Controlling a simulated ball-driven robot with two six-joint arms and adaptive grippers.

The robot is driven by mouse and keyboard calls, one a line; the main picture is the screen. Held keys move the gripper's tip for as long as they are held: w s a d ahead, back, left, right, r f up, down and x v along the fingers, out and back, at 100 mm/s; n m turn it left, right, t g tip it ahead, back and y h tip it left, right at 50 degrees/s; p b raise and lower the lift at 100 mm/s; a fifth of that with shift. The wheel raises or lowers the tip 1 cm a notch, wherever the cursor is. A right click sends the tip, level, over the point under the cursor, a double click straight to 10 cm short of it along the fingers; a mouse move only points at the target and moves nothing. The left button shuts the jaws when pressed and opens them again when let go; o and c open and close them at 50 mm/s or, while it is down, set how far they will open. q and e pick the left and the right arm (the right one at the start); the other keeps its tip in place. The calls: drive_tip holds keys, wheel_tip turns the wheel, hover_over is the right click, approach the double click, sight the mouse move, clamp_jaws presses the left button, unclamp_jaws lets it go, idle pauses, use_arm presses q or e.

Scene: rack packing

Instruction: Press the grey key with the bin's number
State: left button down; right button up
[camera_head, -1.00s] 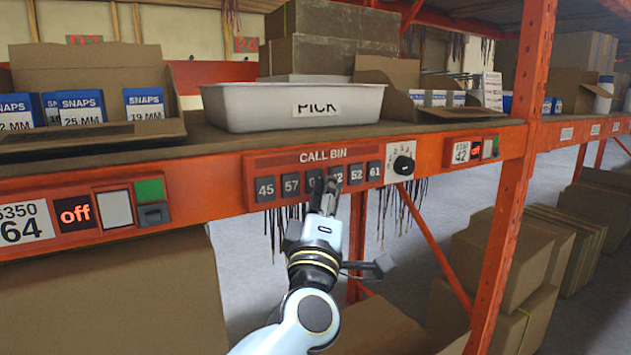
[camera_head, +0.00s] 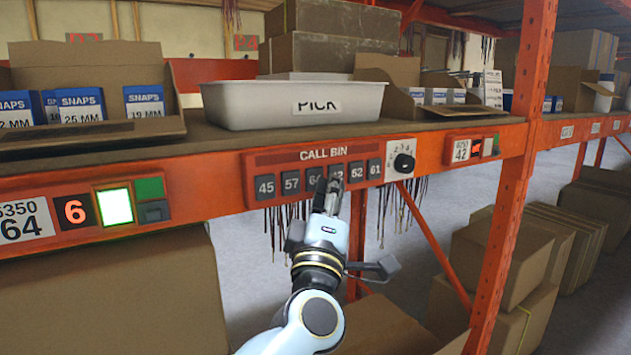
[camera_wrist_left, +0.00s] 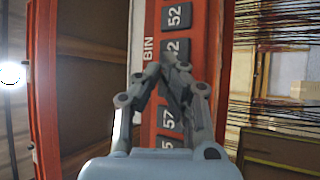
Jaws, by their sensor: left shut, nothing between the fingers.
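The red CALL BIN panel (camera_head: 322,154) on the orange beam carries a row of grey keys. I read the 45 key (camera_head: 265,188), 57 key (camera_head: 291,182), 64 key (camera_head: 314,178), 52 key (camera_head: 356,172) and 61 key (camera_head: 375,169). The key between 64 and 52 is partly covered by my fingertips. My left gripper (camera_head: 333,188) is shut and empty, just in front of the keys. In the left wrist view its fingers (camera_wrist_left: 168,68) cover the 64 key's place; contact cannot be told. My right gripper is not in view.
A dial (camera_head: 403,163) and a 42 label (camera_head: 461,151) are right. A white PICK tray (camera_head: 230,100) stands above.

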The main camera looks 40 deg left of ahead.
use_arm(q)
drive_tip(key=shift+d, duration=0.2)
drive_tip(key=shift+s, duration=0.1)
